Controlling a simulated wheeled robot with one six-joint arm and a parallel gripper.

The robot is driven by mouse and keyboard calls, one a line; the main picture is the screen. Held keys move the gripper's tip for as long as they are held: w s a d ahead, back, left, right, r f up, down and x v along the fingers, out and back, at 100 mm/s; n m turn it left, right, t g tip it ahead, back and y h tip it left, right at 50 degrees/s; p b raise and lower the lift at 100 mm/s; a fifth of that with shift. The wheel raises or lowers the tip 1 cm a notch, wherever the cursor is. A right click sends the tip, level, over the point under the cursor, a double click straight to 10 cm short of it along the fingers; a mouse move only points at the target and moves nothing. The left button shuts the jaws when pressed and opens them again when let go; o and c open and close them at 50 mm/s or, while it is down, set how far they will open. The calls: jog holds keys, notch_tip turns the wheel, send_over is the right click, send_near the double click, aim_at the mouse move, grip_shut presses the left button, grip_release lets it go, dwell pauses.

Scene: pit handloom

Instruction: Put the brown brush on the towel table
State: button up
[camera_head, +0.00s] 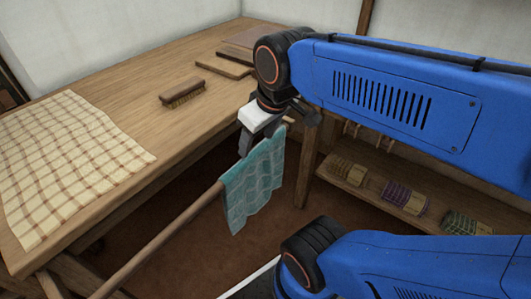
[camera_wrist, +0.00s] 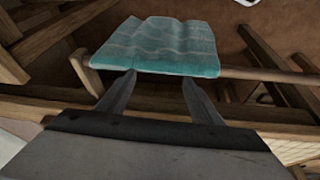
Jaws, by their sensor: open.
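The brown brush (camera_head: 182,93) lies on the wooden table (camera_head: 150,55), bristles down, between a checked cloth and some flat wooden pieces. The table carries the cream and brown checked cloth (camera_head: 68,160) at its left end, apart from the brush. My gripper (camera_head: 262,138) is past the table's right edge, to the right of the brush, close to a teal cloth (camera_head: 252,182) hanging over a wooden bar. In the wrist view my gripper (camera_wrist: 159,77) is open, its fingers pointing toward the teal cloth (camera_wrist: 160,45) with nothing seen between them. The brush is not in the wrist view.
The wooden bar (camera_head: 165,240) runs in front of the table. Flat wooden pieces (camera_head: 223,67) lie toward the table's back. A low shelf (camera_head: 375,195) at the right holds several wound bundles. The tabletop around the brush is clear.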

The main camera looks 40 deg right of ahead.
jog(key=s+f+m, duration=0.2)
jog(key=f, duration=0.1)
jog(key=shift+s+d+f+t, duration=0.1)
jog(key=shift+s+d+t, duration=0.05)
jog(key=shift+s+t, duration=0.2)
